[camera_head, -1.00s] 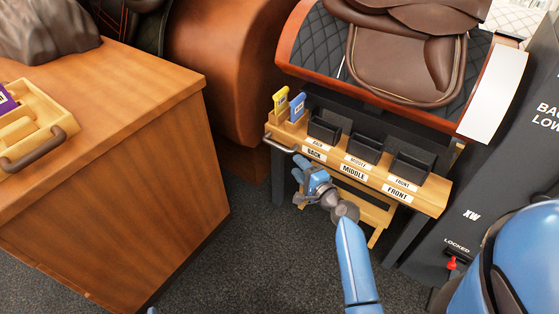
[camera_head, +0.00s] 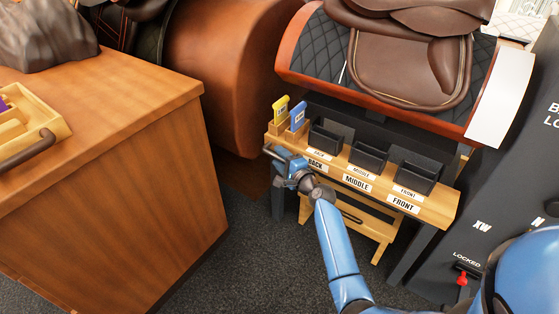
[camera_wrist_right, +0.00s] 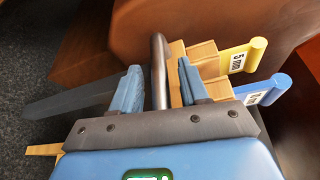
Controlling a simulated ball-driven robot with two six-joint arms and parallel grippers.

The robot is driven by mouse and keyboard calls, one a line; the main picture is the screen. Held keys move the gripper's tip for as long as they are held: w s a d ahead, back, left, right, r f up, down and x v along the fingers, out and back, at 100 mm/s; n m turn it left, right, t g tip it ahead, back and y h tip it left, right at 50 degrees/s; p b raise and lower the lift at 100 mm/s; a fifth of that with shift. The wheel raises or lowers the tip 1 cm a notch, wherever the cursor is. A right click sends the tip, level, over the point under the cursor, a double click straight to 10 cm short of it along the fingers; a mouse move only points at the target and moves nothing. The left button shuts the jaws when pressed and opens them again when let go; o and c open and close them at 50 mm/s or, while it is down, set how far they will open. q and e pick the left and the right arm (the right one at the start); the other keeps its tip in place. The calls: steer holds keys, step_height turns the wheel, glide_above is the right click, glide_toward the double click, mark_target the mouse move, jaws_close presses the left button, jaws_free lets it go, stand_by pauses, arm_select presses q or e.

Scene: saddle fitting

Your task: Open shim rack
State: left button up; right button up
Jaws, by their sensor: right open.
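The wooden shim rack (camera_head: 445,212) stands below the saddle, with a yellow shim (camera_head: 280,108) and a blue shim (camera_head: 298,118) upright at its left end. Its grey bar handle (camera_wrist_right: 159,60) is at that end; my right gripper mostly hides it in the head view. My right gripper (camera_head: 275,153) is at the handle. In the right wrist view my open fingers (camera_wrist_right: 160,75) stand on either side of the bar, with gaps visible between. The shims (camera_wrist_right: 240,58) are just to the right there. My left gripper is not in view.
Black bins (camera_head: 368,156) sit on the rack behind BACK, MIDDLE and FRONT labels. The brown saddle (camera_head: 408,70) is above. A wooden cabinet (camera_head: 110,200) with a tray (camera_head: 45,130) stands left. A dark panel with a red lever (camera_head: 462,280) stands right. Carpet between is clear.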

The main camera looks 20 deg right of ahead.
steer(key=shift+w+a, duration=0.1)
steer(key=shift+w, duration=0.15)
steer(key=shift+c, duration=0.2)
jaws_close()
steer(key=s+a+p, duration=0.7)
steer(key=s+a, duration=0.1)
steer(key=a, duration=0.2)
stand_by(0.3)
